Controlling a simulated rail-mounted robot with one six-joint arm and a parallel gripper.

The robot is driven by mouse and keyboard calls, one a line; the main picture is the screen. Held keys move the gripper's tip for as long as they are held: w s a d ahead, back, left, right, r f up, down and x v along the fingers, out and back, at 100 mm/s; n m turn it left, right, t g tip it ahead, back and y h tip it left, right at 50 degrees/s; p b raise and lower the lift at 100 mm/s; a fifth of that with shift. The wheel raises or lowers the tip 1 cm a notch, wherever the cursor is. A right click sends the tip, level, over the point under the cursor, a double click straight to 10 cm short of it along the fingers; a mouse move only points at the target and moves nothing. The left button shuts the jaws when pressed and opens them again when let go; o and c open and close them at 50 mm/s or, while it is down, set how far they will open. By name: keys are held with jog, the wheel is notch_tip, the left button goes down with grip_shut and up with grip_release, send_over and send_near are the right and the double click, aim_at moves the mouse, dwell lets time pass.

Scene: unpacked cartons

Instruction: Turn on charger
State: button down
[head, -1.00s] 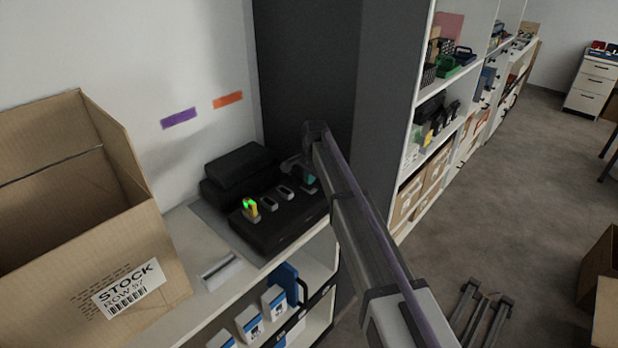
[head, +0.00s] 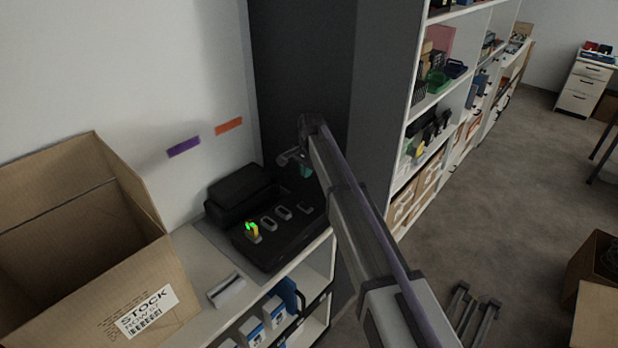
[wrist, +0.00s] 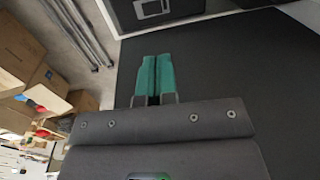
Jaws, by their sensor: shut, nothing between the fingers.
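The charger (head: 272,250) is a black box on the white shelf top, with a row of pale-rimmed slots. A yellow item with a green light (head: 253,232) stands in its leftmost slot. The other slots in view look empty. My gripper (head: 305,172) is above the charger's right end, partly hidden by my arm. In the wrist view, its two teal fingers (wrist: 154,80) are together with nothing between them, over a dark flat surface. A pale-rimmed slot (wrist: 150,9) lies beyond the fingertips. I cannot make out a power switch.
An open cardboard carton (head: 150,270) stands on the left of the shelf top. A black case (head: 240,192) sits behind the charger. A small pale holder (head: 227,291) lies in front. A tall dark cabinet side (head: 300,80) rises behind my gripper. Blue-and-white boxes (head: 272,311) sit below.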

jog(key=shift+f, duration=0.15)
jog(key=b, duration=1.4)
send_near(303, 204)
jog(key=f, duration=0.5)
jog(key=a+f, duration=0.1)
jog(key=f, duration=0.1)
jog(key=shift+w+f, duration=0.25)
jog(key=shift+w, duration=0.05)
jog(key=shift+f+b, duration=0.4)
jog(key=shift+r, duration=0.3)
jog(key=shift+s, duration=0.1)
